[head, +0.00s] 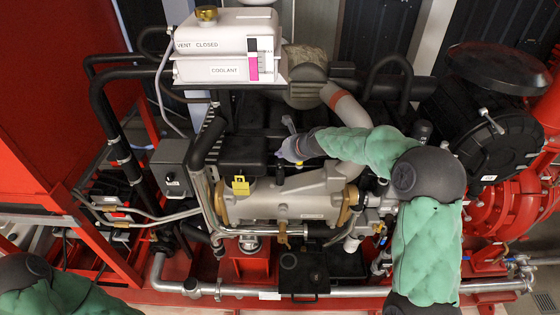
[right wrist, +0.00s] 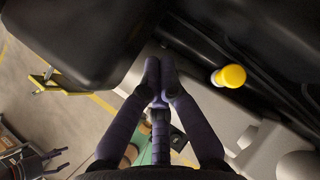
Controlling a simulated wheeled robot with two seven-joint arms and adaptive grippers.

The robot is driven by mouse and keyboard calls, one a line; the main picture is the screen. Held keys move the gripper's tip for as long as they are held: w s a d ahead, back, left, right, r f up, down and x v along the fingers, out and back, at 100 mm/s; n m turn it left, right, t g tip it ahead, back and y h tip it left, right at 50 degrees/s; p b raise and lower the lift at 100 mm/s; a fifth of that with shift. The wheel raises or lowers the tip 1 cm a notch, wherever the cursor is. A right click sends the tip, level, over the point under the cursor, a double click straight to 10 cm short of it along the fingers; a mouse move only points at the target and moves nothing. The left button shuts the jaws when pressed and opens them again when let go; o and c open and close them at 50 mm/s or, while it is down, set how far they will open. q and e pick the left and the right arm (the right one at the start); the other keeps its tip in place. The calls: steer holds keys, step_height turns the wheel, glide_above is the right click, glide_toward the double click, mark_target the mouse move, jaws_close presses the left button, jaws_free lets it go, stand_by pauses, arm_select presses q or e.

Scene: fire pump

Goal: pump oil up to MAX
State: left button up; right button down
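The engine block (head: 290,200) fills the middle of the head view. My right arm reaches over it from the right, and my right gripper (head: 283,154) is above its dark top part. No MAX oil mark can be made out. My left gripper is out of view.
A white coolant tank (head: 228,45) with a pink level strip stands behind the engine. A red pump (head: 515,200) is at the right. Red panels close off the left.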

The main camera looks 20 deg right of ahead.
mark_target(280, 161)
steer(key=shift+f, duration=0.1)
stand_by(0.6)
steer(key=shift+f, duration=0.3)
steer(key=shift+s+a+f+b, duration=0.1)
steer(key=shift+f+b, duration=0.9)
steer(key=shift+f, duration=0.15)
stand_by(1.1)
steer(key=shift+r, duration=0.15)
steer(key=shift+r+p, duration=1.35)
steer(key=shift+p, duration=0.2)
step_height(280, 161, up, 5)
steer(key=p, duration=0.5)
steer(key=shift+r, duration=0.1)
stand_by(1.5)
